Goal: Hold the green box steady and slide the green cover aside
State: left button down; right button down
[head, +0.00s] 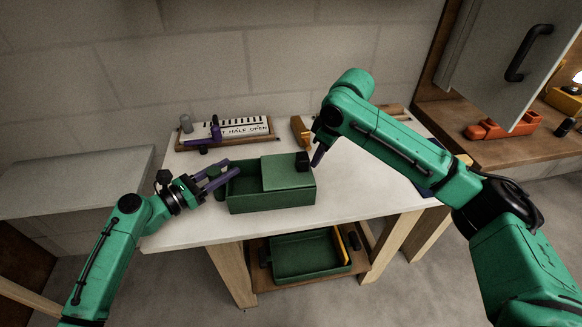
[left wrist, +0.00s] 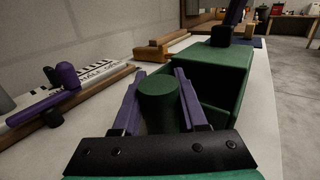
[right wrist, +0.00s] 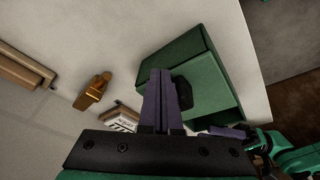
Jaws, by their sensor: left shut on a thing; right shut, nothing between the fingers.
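The green box (head: 270,202) sits on the white table, its left part open and dark inside. The green cover (head: 287,172) lies over its right part and carries a black knob (head: 302,161). My left gripper (head: 229,173) is at the box's left end. In the left wrist view its purple fingers are shut around a green round post (left wrist: 157,95) beside the box wall. My right gripper (head: 317,157) is shut and empty, just right of the knob. In the right wrist view its fingers (right wrist: 160,75) overlap the knob's edge; I cannot tell whether they touch.
A board with a printed sign (head: 243,128) and a purple-handled part lies behind the box. An orange-brown block (head: 300,130) stands right of it. A green tray (head: 303,258) sits on the lower shelf. Bare tabletop (head: 350,190) shows right of the box.

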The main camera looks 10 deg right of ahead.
aim_at(301, 158)
jog(key=shift+a, duration=0.1)
jog(key=shift+w+a, duration=0.1)
jog(key=shift+a, duration=2.95)
jog(key=shift+d, duration=0.6)
notch_tip(301, 158, up, 7)
jog(key=shift+d, duration=0.1)
jog(key=shift+d+r, duration=0.15)
jog(key=shift+r, duration=0.35)
jog(key=shift+d+r, duration=0.15)
jog(key=shift+r, duration=0.35)
notch_tip(301, 158, down, 9)
